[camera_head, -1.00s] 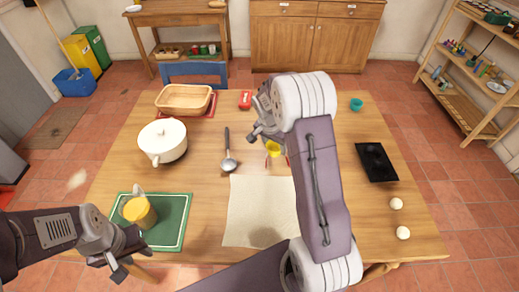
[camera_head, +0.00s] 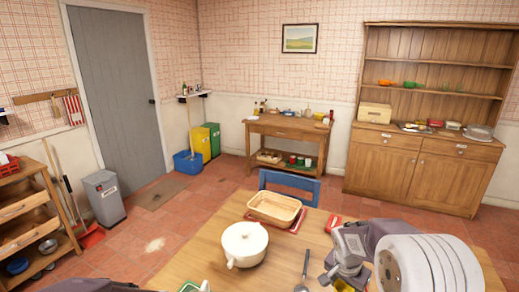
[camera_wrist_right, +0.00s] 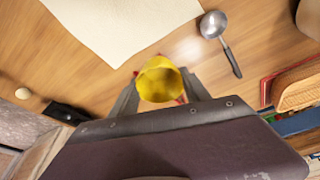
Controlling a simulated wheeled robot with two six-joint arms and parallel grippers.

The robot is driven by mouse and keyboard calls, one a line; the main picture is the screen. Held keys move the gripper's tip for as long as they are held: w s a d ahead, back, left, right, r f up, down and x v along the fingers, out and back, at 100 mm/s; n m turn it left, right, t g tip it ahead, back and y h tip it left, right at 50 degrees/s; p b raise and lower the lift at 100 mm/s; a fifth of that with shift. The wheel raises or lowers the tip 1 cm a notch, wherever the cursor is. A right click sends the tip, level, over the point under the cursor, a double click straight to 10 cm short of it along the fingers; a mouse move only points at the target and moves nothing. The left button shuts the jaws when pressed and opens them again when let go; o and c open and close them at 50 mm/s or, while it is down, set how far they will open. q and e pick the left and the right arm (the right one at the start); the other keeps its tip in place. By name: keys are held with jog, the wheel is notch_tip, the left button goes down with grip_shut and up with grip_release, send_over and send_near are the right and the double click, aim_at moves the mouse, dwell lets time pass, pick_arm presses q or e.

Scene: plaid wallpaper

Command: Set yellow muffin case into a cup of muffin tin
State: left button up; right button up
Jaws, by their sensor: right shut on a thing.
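The yellow muffin case (camera_wrist_right: 160,80) is between the fingers of my right gripper (camera_wrist_right: 160,88), which is shut on it in the right wrist view. How high it is above the table cannot be told. A flat black thing (camera_wrist_right: 66,113), possibly the muffin tin, is partly visible at the left of the wrist view. Its cups cannot be made out. My left gripper is not in view.
A pale cloth (camera_wrist_right: 125,25) and a ladle (camera_wrist_right: 214,26) lie on the wooden table. A pale egg-like ball (camera_wrist_right: 22,93) is at the left of the wrist view. A white pot (camera_head: 244,244), a wooden basket (camera_head: 274,208) and a red box (camera_head: 334,223) stand toward the table's far side.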

jog(key=s+a+n+t+y, duration=0.1)
jog(key=s+a+n+y, duration=0.1)
jog(key=s+a+n, duration=0.3)
jog(key=shift+a+f+n, duration=0.3)
jog(key=shift+a+n, duration=0.65)
jog(key=shift+n, duration=1.25)
jog(key=s+f, duration=0.1)
jog(key=f, duration=0.1)
jog(key=s+f, duration=0.2)
jog(key=shift+s+f, duration=0.1)
jog(key=shift+s, duration=0.05)
